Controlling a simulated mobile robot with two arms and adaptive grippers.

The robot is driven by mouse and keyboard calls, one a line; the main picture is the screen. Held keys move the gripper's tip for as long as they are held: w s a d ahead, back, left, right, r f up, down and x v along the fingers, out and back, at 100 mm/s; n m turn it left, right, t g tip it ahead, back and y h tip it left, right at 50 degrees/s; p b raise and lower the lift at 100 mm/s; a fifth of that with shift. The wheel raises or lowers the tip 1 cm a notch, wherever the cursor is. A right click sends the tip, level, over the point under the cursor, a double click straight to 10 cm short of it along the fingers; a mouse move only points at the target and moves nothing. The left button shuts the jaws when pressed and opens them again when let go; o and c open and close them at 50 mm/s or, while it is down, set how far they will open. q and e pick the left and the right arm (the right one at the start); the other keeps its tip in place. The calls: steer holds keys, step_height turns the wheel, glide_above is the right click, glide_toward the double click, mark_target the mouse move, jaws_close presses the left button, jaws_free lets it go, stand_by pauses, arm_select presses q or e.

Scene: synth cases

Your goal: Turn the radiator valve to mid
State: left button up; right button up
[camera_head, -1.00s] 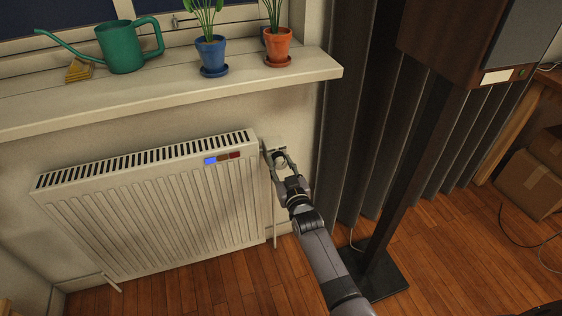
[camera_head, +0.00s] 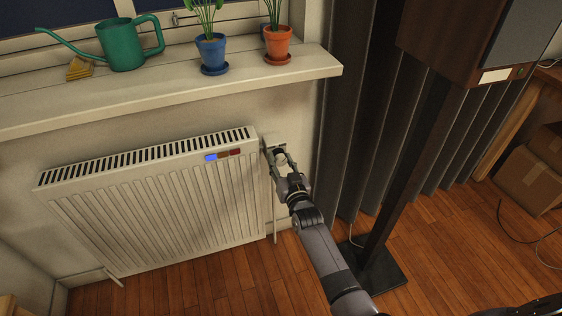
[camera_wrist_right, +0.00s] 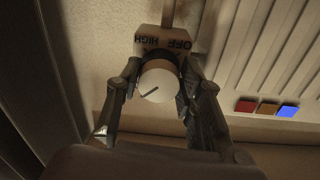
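The radiator valve has a pale round knob (camera_wrist_right: 158,84) with a dark line slanting from near its middle toward the lower left in the right wrist view. Behind it is a label plate (camera_wrist_right: 162,42) with HIGH at left and OFF at right, upside down. My right gripper (camera_wrist_right: 161,68) has its fingers on either side of the knob and appears shut on it. In the head view the right gripper (camera_head: 281,155) is at the valve, just right of the radiator (camera_head: 160,205), and largely hides the knob. My left gripper is not in view.
A strip on the radiator has a bright blue light (camera_head: 211,157) beside brown and red ones. The windowsill (camera_head: 180,92) overhangs above, with a watering can (camera_head: 124,45) and potted plants. A speaker stand (camera_head: 385,190) and dark curtain are close on the right.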

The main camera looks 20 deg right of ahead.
steer(key=o, duration=0.4)
steer(key=shift+s, duration=0.1)
steer(key=s, duration=1.1)
steer(key=shift+s, duration=0.4)
